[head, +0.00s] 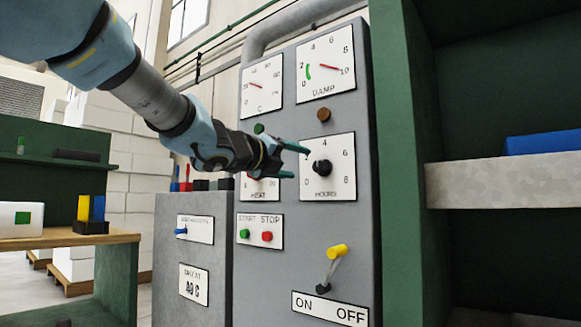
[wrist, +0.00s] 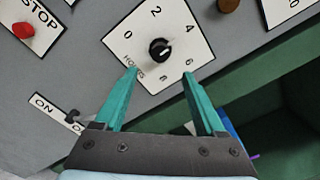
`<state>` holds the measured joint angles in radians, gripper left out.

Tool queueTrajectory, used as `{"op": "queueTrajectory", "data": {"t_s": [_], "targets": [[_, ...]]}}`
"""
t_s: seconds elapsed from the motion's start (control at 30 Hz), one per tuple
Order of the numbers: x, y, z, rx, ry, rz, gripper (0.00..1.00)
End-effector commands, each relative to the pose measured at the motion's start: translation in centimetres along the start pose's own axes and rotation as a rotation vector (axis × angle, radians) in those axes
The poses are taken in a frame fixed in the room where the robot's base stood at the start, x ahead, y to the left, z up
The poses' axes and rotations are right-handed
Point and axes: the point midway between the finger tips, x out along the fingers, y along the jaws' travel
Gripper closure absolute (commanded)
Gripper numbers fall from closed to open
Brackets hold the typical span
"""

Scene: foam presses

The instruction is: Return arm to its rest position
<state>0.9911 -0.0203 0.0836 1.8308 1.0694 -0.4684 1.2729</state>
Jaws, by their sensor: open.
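My gripper (head: 294,161) is in front of the grey control panel (head: 300,235), near the white HOURS dial plate and its black knob (head: 322,168). In the wrist view, the two green fingers (wrist: 162,72) are spread apart with nothing between them. The black HOURS knob (wrist: 160,50) shows beyond the fingertips, apart from them. My arm (head: 150,100) reaches in from the upper left. It partly covers the HEAT dial plate (head: 262,196).
A yellow-tipped lever (head: 337,251) sticks out above the ON/OFF plate (head: 330,308). Green START and red STOP buttons (head: 267,236) are lower left. A green cabinet with a shelf (head: 500,185) stands right. A wooden bench (head: 60,238) is at left.

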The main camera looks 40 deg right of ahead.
Motion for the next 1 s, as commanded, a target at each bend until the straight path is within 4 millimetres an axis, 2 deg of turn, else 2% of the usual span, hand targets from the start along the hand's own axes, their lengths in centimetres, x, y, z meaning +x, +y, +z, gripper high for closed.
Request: {"op": "queueTrajectory", "data": {"t_s": [0.27, 0.37, 0.47, 0.57, 0.6, 0.67, 0.7, 0.8, 0.87, 1.0], "targets": [[0.0, 0.1, 0.0, -0.003, -0.001, 0.003, 0.28], [-0.3, 1.7, 0.4, -0.047, -0.016, 0.036, 0.28], [-1.3, 5.7, 1.4, -0.172, -0.065, 0.124, 0.28], [-3.5, 11.8, 2.5, -0.369, -0.152, 0.254, 0.28], [-4.8, 14.6, 2.9, -0.460, -0.197, 0.310, 0.28], [-6.9, 18.5, 3.2, -0.596, -0.269, 0.392, 0.28], [-8.4, 21.0, 3.2, -0.686, -0.319, 0.444, 0.28], [-12.8, 26.9, 2.8, -0.912, -0.459, 0.565, 0.28], [-15.7, 30.2, 2.1, -1.047, -0.552, 0.635, 0.28], [-23.2, 36.7, -0.6, -1.364, -0.799, 0.779, 0.28]]}}
